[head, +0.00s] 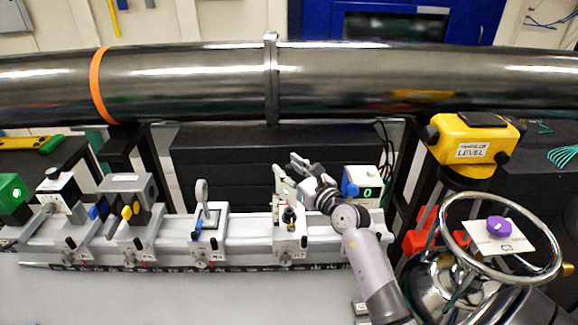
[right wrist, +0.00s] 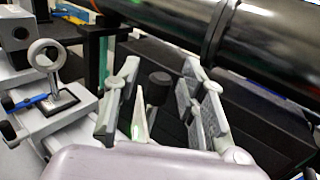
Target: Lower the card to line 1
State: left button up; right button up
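The card (head: 281,181) is a small pale plate with a little red on it, standing above a carrier (head: 290,236) on the white rail. Its line marks are too small to read. My right gripper (head: 302,168) is at the card, reaching in from the lower right. In the right wrist view its fingers (right wrist: 160,100) are apart. The card (right wrist: 140,118) stands nearly edge-on between them, closer to the left finger, with a visible gap to the right finger. A dark round knob (right wrist: 160,88) shows behind the card. My left gripper is not in view.
A ring-shaped mount (head: 203,195) stands left of the card, and a white box with a green display (head: 366,185) stands close on the right. A large dark pipe (head: 190,85) crosses behind. A handwheel (head: 449,221) and yellow level (head: 475,140) stand at right.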

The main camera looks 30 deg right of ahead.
grip_shut()
dwell(0.5)
dwell(0.4)
